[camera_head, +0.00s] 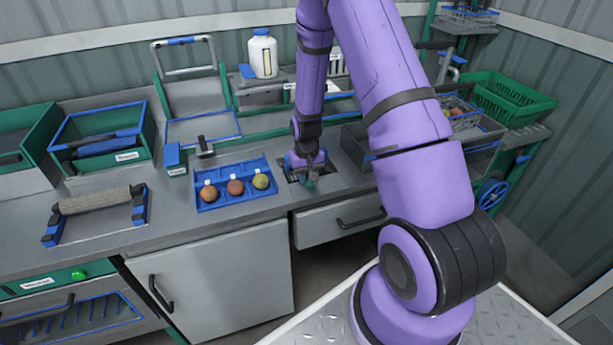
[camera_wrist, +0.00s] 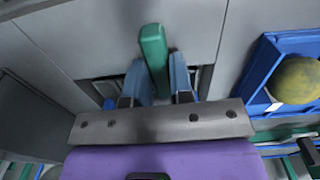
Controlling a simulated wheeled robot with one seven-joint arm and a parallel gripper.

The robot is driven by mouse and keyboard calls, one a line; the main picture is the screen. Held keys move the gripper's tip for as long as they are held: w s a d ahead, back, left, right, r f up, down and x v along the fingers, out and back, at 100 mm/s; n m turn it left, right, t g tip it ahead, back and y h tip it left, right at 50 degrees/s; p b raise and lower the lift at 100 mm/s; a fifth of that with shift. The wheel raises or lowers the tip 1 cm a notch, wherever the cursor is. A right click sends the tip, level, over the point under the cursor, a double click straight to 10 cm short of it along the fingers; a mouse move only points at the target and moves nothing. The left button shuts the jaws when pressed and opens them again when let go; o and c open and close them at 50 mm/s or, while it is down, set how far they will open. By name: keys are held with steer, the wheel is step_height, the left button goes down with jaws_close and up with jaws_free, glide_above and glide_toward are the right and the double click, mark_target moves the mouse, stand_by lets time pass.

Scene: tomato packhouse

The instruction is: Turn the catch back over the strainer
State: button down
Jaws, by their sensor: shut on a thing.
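The catch is a green bar (camera_wrist: 153,48), seen in the wrist view between my gripper's (camera_wrist: 160,80) two blue fingers, which are shut on it. Its free end sticks out beyond the fingertips over the grey worktop. The strainer (camera_wrist: 205,78) shows only as dark, slotted patches on either side of the fingers; my gripper hides the rest. In the head view my gripper (camera_head: 307,162) points down at the dark strainer opening in the worktop, right of the blue tomato tray. A small green piece of the catch (camera_head: 311,182) shows below the fingers.
The blue tray (camera_head: 223,200) with three tomatoes lies just left of my gripper; its edge and a yellowish tomato (camera_wrist: 298,80) show at right in the wrist view. A roller on a blue stand (camera_head: 97,203) sits further left. Metal bins (camera_head: 357,146) stand to the right.

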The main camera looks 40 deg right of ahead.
mark_target(307, 177)
stand_by(0.4)
steer(key=c, duration=1)
jaws_free()
step_height(307, 177, up, 11)
steer(key=shift+f, duration=0.1)
